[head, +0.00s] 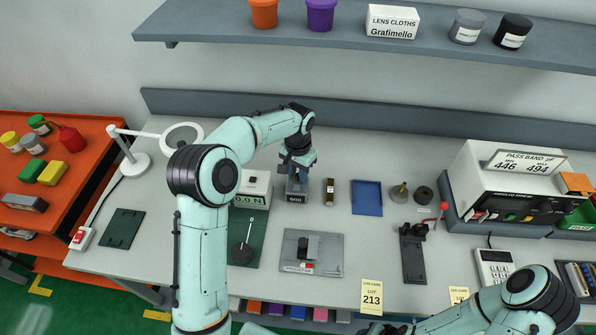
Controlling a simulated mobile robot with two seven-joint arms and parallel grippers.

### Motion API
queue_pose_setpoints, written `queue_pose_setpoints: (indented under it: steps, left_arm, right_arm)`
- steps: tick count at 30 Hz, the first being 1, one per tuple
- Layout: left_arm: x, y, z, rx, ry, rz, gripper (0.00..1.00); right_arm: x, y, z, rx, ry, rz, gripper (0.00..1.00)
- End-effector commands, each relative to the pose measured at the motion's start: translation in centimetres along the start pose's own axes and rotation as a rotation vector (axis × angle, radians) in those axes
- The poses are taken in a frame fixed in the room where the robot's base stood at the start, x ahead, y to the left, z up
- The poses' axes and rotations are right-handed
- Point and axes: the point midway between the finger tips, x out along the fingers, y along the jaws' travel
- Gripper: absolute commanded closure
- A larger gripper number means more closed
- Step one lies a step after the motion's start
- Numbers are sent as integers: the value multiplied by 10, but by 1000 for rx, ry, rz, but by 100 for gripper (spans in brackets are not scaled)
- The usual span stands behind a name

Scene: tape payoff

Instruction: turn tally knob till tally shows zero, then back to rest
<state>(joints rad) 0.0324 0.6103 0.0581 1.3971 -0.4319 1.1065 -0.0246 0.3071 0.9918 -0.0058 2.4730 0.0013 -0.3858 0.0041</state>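The tally (296,198) is a small grey block on the bench with a dark, three-digit window on its front. The digits look like 000 but are too small to read surely. My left gripper (297,172) points down at the back of the tally, right over it. The tally knob is hidden behind or under the gripper, and I cannot tell whether the fingers close on it. My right arm comes in at the lower right, and its gripper (388,329) is partly cut off at the bottom edge.
A white box reading 0.0 N (252,190) stands just left of the tally, and a small dark upright part (330,191) stands to its right. A blue tray (367,198) lies farther right. A grey fixture plate (312,267) lies in front. A shelf (220,22) runs above.

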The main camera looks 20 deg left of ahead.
Motion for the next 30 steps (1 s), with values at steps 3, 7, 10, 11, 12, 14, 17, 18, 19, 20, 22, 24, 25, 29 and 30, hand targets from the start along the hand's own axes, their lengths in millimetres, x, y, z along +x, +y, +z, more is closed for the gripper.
queue_pose_setpoints:
  steps: [3,7,10,11,12,14,17,18,19,20,22,24,25,29,30]
  left_arm:
    - [0,0,0,0,-1,0,69]
    - [0,0,0,0,-1,0,100]
    - [0,0,0,0,-1,0,100]
    - [0,0,0,-1,-1,0,100]
    - [0,0,0,-2,-1,0,100]
    - [0,0,0,-8,-1,0,100]
    - [0,0,0,-28,-1,0,100]
    - [0,0,0,-42,-1,0,100]
    - [0,0,0,-54,-1,0,100]
    - [0,0,0,-67,-1,0,100]
    - [0,0,0,-105,-1,-1,100]
    - [0,0,0,-152,-1,-1,100]
    - [-1,0,0,-175,-1,-1,100]
    - [-1,0,0,-287,-1,-1,100]
    - [-1,0,0,-325,-1,-1,100]
  right_arm:
    - [0,0,0,0,0,0,57]
    - [0,0,0,0,0,0,57]
    - [0,0,0,0,0,0,57]
    - [0,0,0,0,0,0,57]
    - [0,0,0,0,0,0,57]
    - [0,0,0,0,0,0,57]
    - [0,0,0,0,0,0,57]
    - [0,0,0,0,0,0,57]
    - [0,0,0,0,0,0,57]
    - [0,0,0,0,0,0,57]
    - [0,0,0,0,0,0,57]
    - [0,0,0,0,0,0,57]
    - [0,0,0,0,0,0,57]
    - [0,0,0,0,0,0,57]
    - [0,0,0,0,0,0,57]
